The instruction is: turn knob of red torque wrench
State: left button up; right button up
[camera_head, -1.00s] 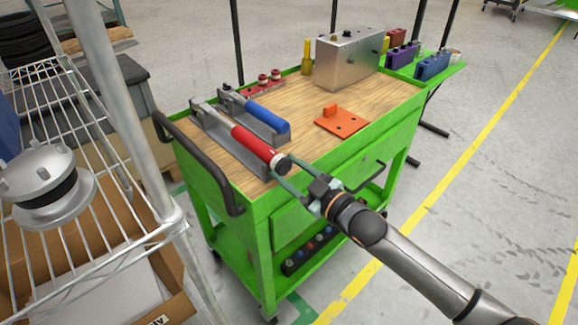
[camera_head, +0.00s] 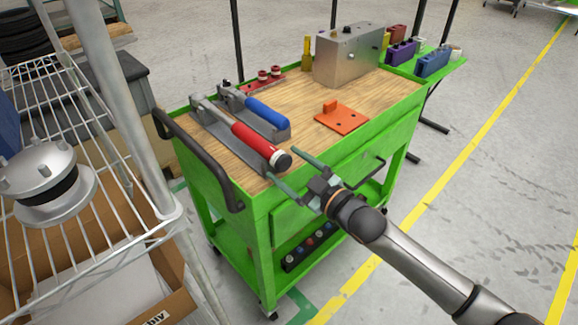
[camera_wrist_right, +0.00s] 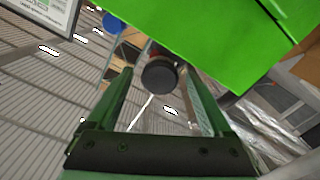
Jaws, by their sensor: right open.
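The red torque wrench (camera_head: 254,139) lies in a grey holder on the wooden top of the green cart, beside a blue-handled wrench (camera_head: 267,113). Its dark end knob (camera_head: 283,161) points toward my right gripper. My right gripper (camera_head: 282,165) is open, its two fingers spread on either side of the knob end, with nothing gripped. In the right wrist view the round black knob (camera_wrist_right: 159,76) shows between the open fingers (camera_wrist_right: 165,88), beyond a clear gap. Whether the fingers are level with the knob is hard to tell. My left gripper is not in view.
The green cart (camera_head: 245,202) has a black handle at left. An orange bracket (camera_head: 342,118) and a metal box (camera_head: 347,56) sit on its top. A wire shelf (camera_head: 84,213) stands close at left. The floor right of the cart is open.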

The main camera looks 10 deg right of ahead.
pick_arm(q)
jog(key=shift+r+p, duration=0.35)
jog(key=shift+p, duration=0.25)
pick_arm(e)
jog(key=v, duration=1.2)
jog(key=shift+s, duration=0.2)
jog(key=shift+d, duration=0.1)
